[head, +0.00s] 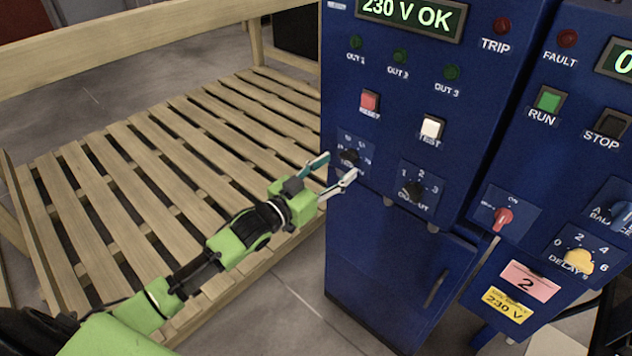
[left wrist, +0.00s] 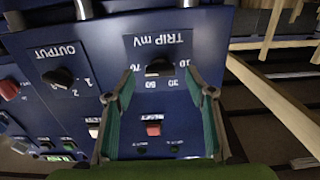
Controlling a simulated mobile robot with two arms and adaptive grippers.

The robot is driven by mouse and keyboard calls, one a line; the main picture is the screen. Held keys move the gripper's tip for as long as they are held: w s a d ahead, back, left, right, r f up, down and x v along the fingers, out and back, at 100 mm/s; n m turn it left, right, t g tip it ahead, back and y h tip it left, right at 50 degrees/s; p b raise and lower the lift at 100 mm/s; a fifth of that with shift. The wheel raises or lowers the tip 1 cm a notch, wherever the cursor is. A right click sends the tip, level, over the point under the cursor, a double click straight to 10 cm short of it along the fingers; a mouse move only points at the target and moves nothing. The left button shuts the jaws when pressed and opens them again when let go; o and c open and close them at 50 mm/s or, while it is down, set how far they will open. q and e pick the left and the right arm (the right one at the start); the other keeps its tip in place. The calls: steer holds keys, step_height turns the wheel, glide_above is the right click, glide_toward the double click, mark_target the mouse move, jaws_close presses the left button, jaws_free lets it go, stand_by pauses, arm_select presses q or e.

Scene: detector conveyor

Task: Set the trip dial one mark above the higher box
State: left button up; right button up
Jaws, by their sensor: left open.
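The trip dial (head: 349,157) is a black knob on a blue panel, partly behind my gripper in the head view. In the left wrist view, the trip dial (left wrist: 158,67) shows upside down under the words TRIP mV, with marks such as 10, 30 and 50. Its pointer setting is too small to read surely. My left gripper (head: 336,170) is open and empty, its fingertips close to the panel. In the left wrist view, my left gripper (left wrist: 155,88) has one finger on each side of the dial's line, apart from the knob. No boxes with readings show.
The OUTPUT dial (head: 413,190) sits right of the trip dial. The red RESET button (head: 370,101) and white TEST button (head: 432,128) are above. A display (head: 412,15) reads 230 V OK.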

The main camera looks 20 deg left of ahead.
arm_select(q)
steer(key=v, duration=0.8)
steer(key=shift+s, duration=0.35)
steer(key=shift+a, duration=0.15)
steer(key=s+a+f+n+g+y, duration=0.1)
steer(key=s+a+f+g+y, duration=0.15)
steer(key=f, duration=0.95)
steer(key=s+a+f+n+g+y, duration=0.15)
steer(key=a+f, duration=0.25)
steer(key=f, duration=0.8)
steer(key=s+a+f+g+y, duration=0.1)
steer(key=s+f+g, duration=0.1)
steer(key=s+f, duration=0.45)
steer(key=s+f+g+y, duration=0.1)
steer(key=s+f, duration=0.2)
steer(key=f, duration=0.6)
steer(key=s+d+f+g, duration=0.2)
steer(key=s+f, duration=0.5)
steer(key=s, duration=0.4)
steer(key=s+d+f+g, duration=0.3)
steer(key=s+f, duration=0.3)
steer(key=s, duration=0.6)
steer(key=s+d+f+g, duration=0.3)
steer(key=s+f, duration=0.4)
steer(key=s, duration=0.5)
steer(key=shift+f+m+g, duration=0.3)
steer(key=shift+m+g, duration=0.05)
steer(key=shift+g, duration=0.15)
